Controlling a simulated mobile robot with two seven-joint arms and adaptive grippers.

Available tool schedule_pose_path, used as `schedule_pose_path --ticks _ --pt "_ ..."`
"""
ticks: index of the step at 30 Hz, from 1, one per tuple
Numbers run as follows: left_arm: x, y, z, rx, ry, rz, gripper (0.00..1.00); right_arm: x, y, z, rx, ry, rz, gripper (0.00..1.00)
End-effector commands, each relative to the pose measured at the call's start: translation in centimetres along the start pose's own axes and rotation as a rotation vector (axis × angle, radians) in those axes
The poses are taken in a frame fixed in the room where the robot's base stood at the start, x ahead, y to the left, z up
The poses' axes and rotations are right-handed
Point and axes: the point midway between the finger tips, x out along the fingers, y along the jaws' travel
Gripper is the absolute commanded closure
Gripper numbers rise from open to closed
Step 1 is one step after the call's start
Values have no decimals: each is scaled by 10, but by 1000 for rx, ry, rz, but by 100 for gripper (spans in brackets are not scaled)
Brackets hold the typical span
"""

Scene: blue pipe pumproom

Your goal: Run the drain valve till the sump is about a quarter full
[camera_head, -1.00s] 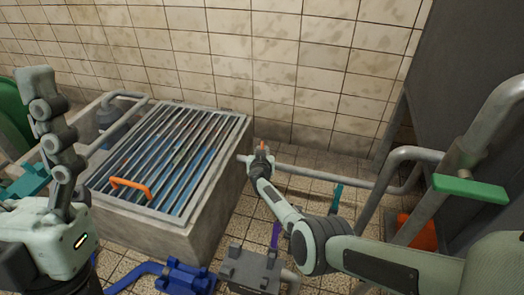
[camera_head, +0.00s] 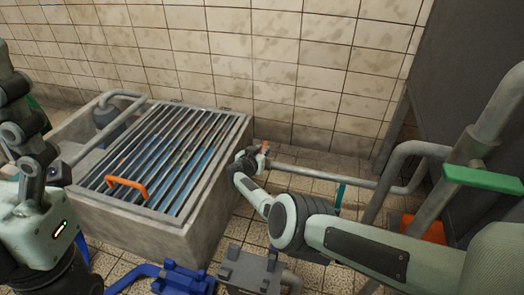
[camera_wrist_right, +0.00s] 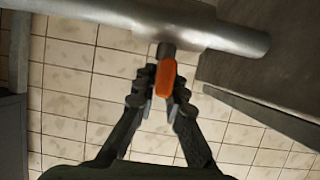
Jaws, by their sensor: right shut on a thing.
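The drain valve's orange handle (camera_head: 265,146) sits on a grey pipe beside the sump's right wall. The sump (camera_head: 140,227) is a concrete basin under a metal grate (camera_head: 165,150). Blue water shows between the bars; its level is hard to judge. My left gripper (camera_head: 18,105) is at the left edge, away from the valve and partly cut off; its opening is unclear.
An orange grab handle (camera_head: 127,187) stands on the grate. A green lever (camera_head: 482,180) is on pipework at the right. Blue (camera_head: 184,279) and grey (camera_head: 250,270) fittings lie in front on the tiled floor. A tiled wall closes the back.

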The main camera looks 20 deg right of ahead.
Motion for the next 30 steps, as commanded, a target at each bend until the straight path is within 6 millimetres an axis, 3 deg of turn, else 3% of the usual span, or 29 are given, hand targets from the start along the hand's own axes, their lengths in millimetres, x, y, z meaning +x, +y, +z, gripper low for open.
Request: schedule_pose_path --ticks 2,3,7,20,30 --pt "0 0 0 0 0 0 24 1 2 -1 4 0 3 100" --pt "0 0 0 0 0 0 24 1 2 -1 4 0 3 85" --pt "0 0 0 0 0 0 24 1 1 0 3 0 2 69" --pt "-2 0 1 0 -6 -4 24 -4 -2 1 4 0 -3 69" --pt "-1 0 1 0 -4 -2 24 -34 1 2 3 -1 2 69"
